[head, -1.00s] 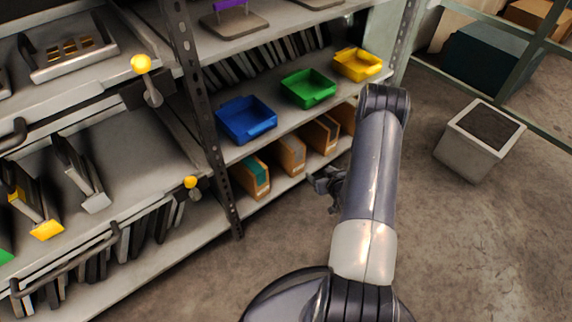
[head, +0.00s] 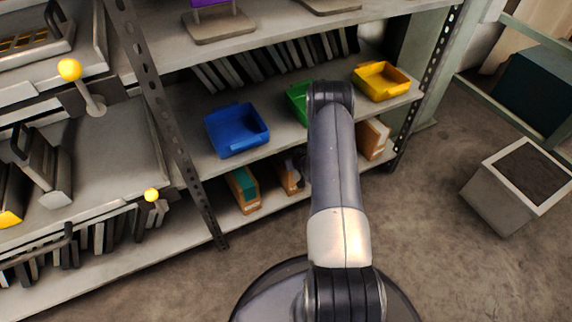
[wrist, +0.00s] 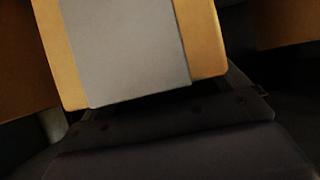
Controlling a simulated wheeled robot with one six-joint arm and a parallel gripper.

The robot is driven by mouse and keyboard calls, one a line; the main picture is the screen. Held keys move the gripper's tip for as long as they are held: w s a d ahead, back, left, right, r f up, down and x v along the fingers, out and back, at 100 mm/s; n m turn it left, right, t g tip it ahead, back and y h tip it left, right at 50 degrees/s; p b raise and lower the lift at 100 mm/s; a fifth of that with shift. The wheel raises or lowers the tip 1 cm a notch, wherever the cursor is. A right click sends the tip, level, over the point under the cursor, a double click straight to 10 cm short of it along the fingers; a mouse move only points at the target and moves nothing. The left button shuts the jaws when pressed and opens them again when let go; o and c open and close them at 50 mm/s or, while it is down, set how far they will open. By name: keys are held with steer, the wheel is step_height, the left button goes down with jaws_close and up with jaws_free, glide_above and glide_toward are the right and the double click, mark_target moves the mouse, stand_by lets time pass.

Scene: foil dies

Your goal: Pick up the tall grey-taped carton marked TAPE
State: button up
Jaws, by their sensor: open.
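The grey-taped carton (head: 288,178) stands on the bottom shelf, right of a teal-taped carton (head: 243,189); my arm partly hides it. In the wrist view the orange-tan carton with its broad grey tape band (wrist: 125,45) fills the upper middle, slightly tilted in the picture and very close. No TAPE lettering is readable. My gripper (head: 299,161) is at this carton, mostly hidden behind my arm in the head view. It is open. The dark gripper body shows below the carton in the wrist view; I cannot tell whether the fingers touch it.
Another carton (head: 373,138) stands at the right end of the bottom shelf. Blue (head: 237,130), green (head: 298,100) and yellow (head: 382,80) trays sit on the shelf above. A perforated post (head: 165,115) stands at left. A grey bin (head: 502,200) stands on otherwise open floor at right.

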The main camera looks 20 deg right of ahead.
steer(key=shift+c, duration=0.3)
steer(key=shift+r, duration=0.1)
steer(key=c, duration=1.9)
